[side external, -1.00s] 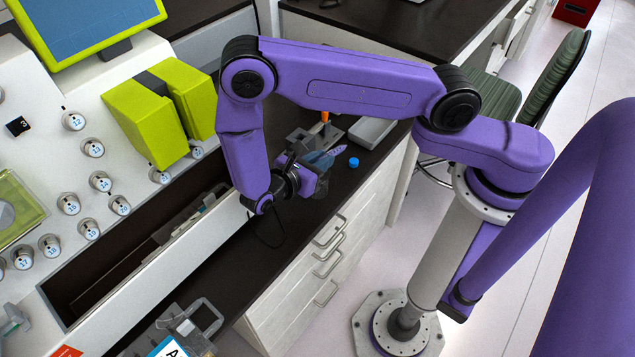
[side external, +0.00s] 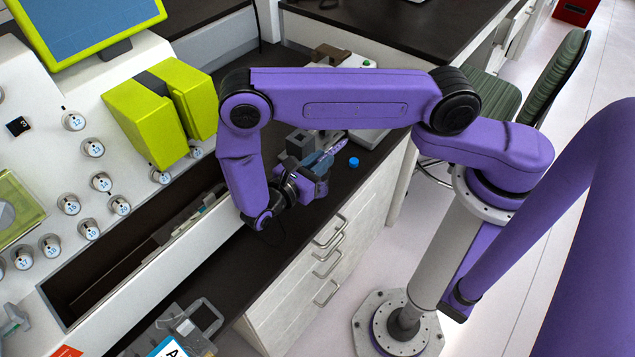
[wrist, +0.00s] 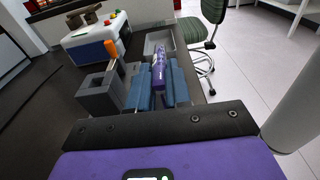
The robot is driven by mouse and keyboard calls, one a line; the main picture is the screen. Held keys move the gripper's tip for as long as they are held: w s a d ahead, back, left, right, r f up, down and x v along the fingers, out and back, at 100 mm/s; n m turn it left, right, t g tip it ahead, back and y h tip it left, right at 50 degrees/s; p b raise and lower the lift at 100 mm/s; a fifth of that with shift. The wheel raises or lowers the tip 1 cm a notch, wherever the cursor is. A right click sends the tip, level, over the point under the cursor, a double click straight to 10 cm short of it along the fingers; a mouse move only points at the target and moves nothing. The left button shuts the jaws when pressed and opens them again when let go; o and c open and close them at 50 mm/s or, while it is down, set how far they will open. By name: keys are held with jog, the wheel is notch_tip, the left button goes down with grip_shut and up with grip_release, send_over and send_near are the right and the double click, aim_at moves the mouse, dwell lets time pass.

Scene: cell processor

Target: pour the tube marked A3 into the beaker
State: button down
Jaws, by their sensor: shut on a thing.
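My gripper (side external: 318,163) is shut on a purple-marked tube (side external: 338,147) near the dark bench's front edge. In the wrist view, the tube (wrist: 158,70) shows between the blue fingers (wrist: 158,90), its far end pointing away from the camera. The tube looks tilted in the side view. Its marking is too small to read. A loose blue cap (side external: 354,162) lies on the bench to the right of the gripper. I cannot make out a beaker for certain in either view.
A grey block with a square hole (wrist: 98,95) stands left of the fingers, with an orange-topped item (wrist: 112,48) beyond it. A white box with coloured knobs (wrist: 92,42) stands farther back. The bench edge drops to drawers (side external: 320,255).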

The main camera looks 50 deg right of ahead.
jog(key=shift+h, duration=0.4)
jog(key=shift+a+h, duration=0.1)
jog(key=shift+h, duration=0.4)
dwell(0.9)
jog(key=y, duration=0.2)
jog(key=shift+y, duration=0.3)
jog(key=shift+d+r+y, duration=0.1)
jog(key=shift+r+y, duration=0.2)
jog(key=shift+y, duration=0.85)
jog(key=shift+d+r+y, duration=0.1)
jog(key=shift+r+y, duration=0.15)
jog(key=shift+y, duration=0.9)
